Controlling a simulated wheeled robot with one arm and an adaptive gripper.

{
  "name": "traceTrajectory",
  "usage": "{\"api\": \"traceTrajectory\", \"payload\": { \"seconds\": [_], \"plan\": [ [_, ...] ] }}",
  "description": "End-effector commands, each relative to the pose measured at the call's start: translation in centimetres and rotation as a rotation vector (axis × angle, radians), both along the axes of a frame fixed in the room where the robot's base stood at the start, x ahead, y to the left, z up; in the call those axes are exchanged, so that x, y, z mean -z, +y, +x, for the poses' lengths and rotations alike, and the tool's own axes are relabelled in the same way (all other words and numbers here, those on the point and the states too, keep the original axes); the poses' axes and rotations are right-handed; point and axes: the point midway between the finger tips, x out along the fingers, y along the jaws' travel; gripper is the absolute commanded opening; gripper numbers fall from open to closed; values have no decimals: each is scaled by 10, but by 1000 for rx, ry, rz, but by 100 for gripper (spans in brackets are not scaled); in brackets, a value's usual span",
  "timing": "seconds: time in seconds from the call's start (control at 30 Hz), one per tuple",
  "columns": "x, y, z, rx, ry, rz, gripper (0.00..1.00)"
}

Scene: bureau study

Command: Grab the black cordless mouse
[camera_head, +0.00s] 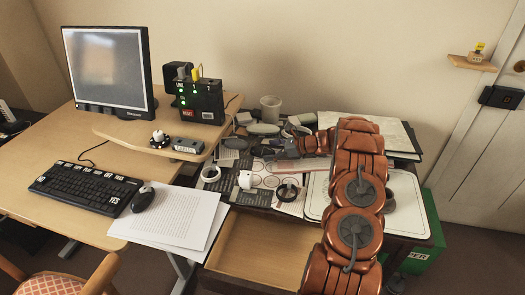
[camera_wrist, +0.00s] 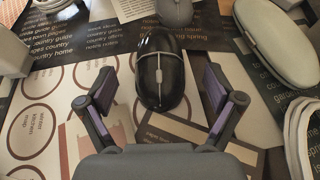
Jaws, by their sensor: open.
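A glossy black mouse with a grey band and grey centre line (camera_wrist: 160,70) lies on printed papers in the wrist view, with no cord visible. My gripper (camera_wrist: 158,98) is open, with one finger on each side of the mouse's near end; I see gaps between the fingers and the mouse. In the head view my gripper (camera_head: 264,152) is low over the cluttered side table, and I cannot make out this mouse there. Another dark mouse (camera_head: 143,199) sits beside the keyboard on the desk.
A grey mouse (camera_wrist: 175,12) lies just beyond the black one. A grey oval case (camera_wrist: 275,45) and white rings (camera_wrist: 302,135) lie to the right.

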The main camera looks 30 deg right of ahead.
Motion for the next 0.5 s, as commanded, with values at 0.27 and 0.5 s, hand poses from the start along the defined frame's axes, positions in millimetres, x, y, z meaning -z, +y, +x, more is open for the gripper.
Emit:
{"api": "traceTrajectory", "payload": {
  "seconds": [0.27, 0.5],
  "plan": [
    [0, 0, 0, 0, 0, 0, 65],
    [0, 0, 0, 0, 0, 0, 40]
  ]
}}
